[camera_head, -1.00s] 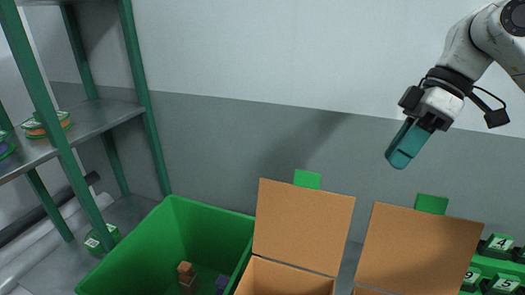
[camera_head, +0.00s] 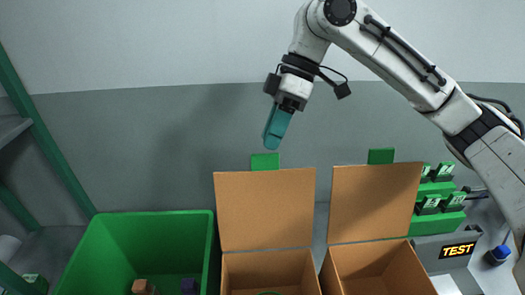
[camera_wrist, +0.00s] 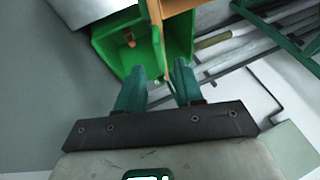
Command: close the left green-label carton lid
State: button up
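The left carton's brown lid (camera_head: 265,215) stands upright and open, with a green label tab (camera_head: 265,161) on its top edge. The open carton (camera_head: 270,268) below shows part of a green item inside. The right carton's lid (camera_head: 375,203) also stands open, with its own green tab (camera_head: 381,156). My gripper (camera_head: 272,143) points down, just above the left tab, with no clear contact visible. In the wrist view its two teal fingers (camera_wrist: 159,76) are apart, with a gap between them and a brown carton edge (camera_wrist: 178,8) beyond.
A green bin (camera_head: 90,232) with small blocks stands left of the cartons. A green shelf post (camera_head: 48,140) rises at far left. Green numbered holders (camera_head: 432,212) and a TEST display (camera_head: 457,250) stand at right. The wall behind is bare.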

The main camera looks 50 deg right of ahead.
aim_at(265, 154)
jog(key=shift+x, duration=2.5)
jog(key=shift+c, duration=0.5)
grip_shut()
